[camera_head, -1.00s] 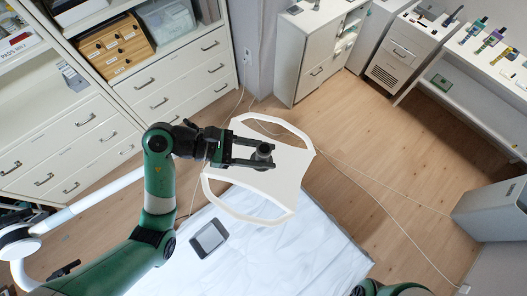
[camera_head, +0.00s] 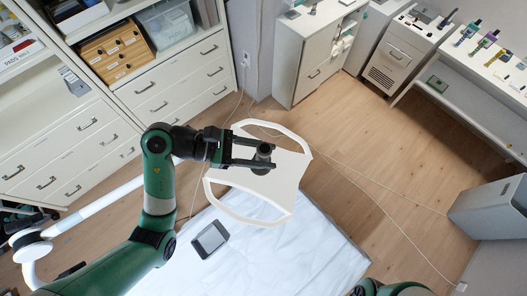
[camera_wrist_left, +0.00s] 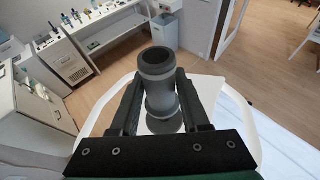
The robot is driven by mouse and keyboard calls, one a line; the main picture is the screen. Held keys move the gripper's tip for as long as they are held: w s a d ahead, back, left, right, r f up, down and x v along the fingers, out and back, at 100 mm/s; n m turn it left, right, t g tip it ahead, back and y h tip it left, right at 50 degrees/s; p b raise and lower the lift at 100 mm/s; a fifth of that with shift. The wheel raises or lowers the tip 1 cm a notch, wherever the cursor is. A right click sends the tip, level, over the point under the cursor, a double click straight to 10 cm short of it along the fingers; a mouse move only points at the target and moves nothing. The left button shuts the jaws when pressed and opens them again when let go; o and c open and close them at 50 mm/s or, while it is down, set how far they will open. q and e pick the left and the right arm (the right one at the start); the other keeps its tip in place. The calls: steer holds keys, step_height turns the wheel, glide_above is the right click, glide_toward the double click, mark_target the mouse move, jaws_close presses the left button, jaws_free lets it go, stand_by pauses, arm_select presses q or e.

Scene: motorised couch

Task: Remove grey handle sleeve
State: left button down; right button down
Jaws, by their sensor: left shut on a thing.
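The grey handle sleeve (camera_head: 264,153) is a dark grey, tube-like piece with a round open end and a wider flange lower down. My left gripper (camera_head: 262,155) is shut on it, one finger on each side. In the left wrist view the sleeve (camera_wrist_left: 160,80) stands between the two fingers, with its open end toward the camera. The white board with looped side handles (camera_head: 285,172) lies behind the sleeve. I cannot tell whether the sleeve touches the board. Only a green part of my right arm shows at the bottom of the head view; its gripper is out of view.
A couch with a white sheet (camera_head: 290,255) fills the lower middle, with a dark tablet-like device (camera_head: 210,240) on it. White drawer cabinets (camera_head: 165,90) stand on the left. A bench with small items (camera_head: 490,60) is at the upper right. Wooden floor (camera_head: 370,160) is open on the right.

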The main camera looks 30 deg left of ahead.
mark_target(266, 148)
arm_select(q)
steer(key=shift+d+r+p, duration=0.1)
steer(key=shift+r+p, duration=0.5)
steer(key=shift+r, duration=0.25)
steer(key=shift+d+r, duration=0.1)
steer(key=shift+r, duration=1.2)
steer(key=shift+r, duration=0.1)
steer(key=shift+r, duration=3.45)
